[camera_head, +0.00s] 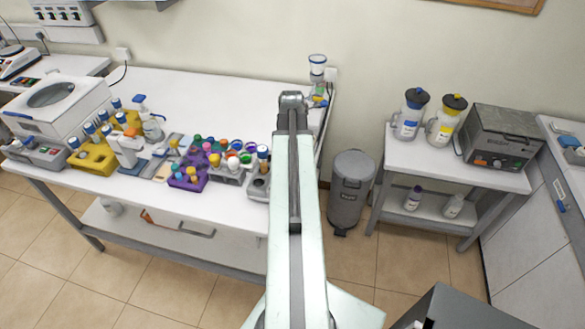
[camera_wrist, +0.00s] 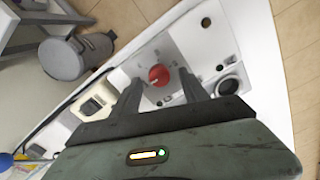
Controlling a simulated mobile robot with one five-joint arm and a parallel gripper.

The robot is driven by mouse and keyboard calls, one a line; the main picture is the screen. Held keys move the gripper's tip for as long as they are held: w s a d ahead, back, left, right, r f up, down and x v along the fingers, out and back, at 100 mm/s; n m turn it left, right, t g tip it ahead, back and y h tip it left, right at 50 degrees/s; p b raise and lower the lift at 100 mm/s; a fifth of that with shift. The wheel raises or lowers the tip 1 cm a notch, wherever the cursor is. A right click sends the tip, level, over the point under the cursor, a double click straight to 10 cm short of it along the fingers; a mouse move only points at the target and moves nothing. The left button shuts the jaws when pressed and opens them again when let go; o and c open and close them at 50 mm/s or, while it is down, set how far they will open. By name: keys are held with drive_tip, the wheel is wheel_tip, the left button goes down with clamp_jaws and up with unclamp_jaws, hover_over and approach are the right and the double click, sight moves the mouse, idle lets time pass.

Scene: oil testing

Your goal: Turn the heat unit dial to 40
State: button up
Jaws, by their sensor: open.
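A round red dial (camera_wrist: 159,75) sits on a light grey panel (camera_wrist: 170,50) in the wrist view. I take this panel to be the heat unit; its scale marks are too small to read. My gripper (camera_wrist: 160,79) is open, with one dark finger on each side of the red dial. I cannot tell whether the fingertips touch it or stand above it. In the head view my arm covers the gripper and the dial.
A grey bin (camera_head: 350,190) stands right of the long white table (camera_head: 215,95). Colourful bottle racks, including a purple one (camera_head: 187,183), crowd the table left of my arm. A side table (camera_head: 440,166) holds two jars and a grey box (camera_head: 500,140).

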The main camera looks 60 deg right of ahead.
drive_tip(key=shift+f, duration=0.3)
clamp_jaws()
drive_tip(key=shift+w+d, duration=0.15)
drive_tip(key=shift+d, duration=0.3)
drive_tip(key=shift+a, duration=0.35)
drive_tip(key=shift+s+a+m, duration=0.1)
drive_tip(key=shift+s+m, duration=0.1)
drive_tip(key=shift+m, duration=0.9)
drive_tip(key=m, duration=0.5)
drive_tip(key=shift+a+m, duration=0.1)
drive_tip(key=shift+m, duration=2.1)
drive_tip(key=shift+w, duration=0.1)
